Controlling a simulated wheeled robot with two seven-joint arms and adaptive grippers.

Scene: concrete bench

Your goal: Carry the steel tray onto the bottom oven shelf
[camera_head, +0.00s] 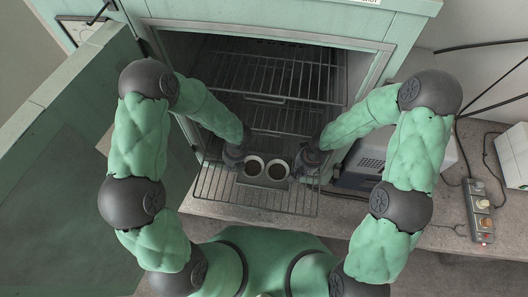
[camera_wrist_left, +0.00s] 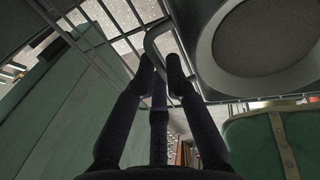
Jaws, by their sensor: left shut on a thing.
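The steel tray (camera_head: 264,183) carries two round cups (camera_head: 253,167) (camera_head: 278,171) with dark insides. It sits between my two grippers, over or on the wire shelf (camera_head: 225,190) that sticks out of the oven (camera_head: 270,95). My left gripper (camera_head: 238,157) is at the tray's left end. In the left wrist view my left gripper (camera_wrist_left: 160,66) is shut on the tray's bent handle (camera_wrist_left: 152,40). My right gripper (camera_head: 304,163) is at the tray's right end; its fingers are too dark and small to read. I cannot tell whether the tray touches the shelf.
The oven door (camera_head: 70,150) stands open on the left. More wire racks (camera_head: 265,75) lie higher inside the oven. A grey device (camera_head: 365,165) stands right of the oven. A power strip (camera_head: 481,210) with cables lies farther right on the concrete bench (camera_head: 430,220).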

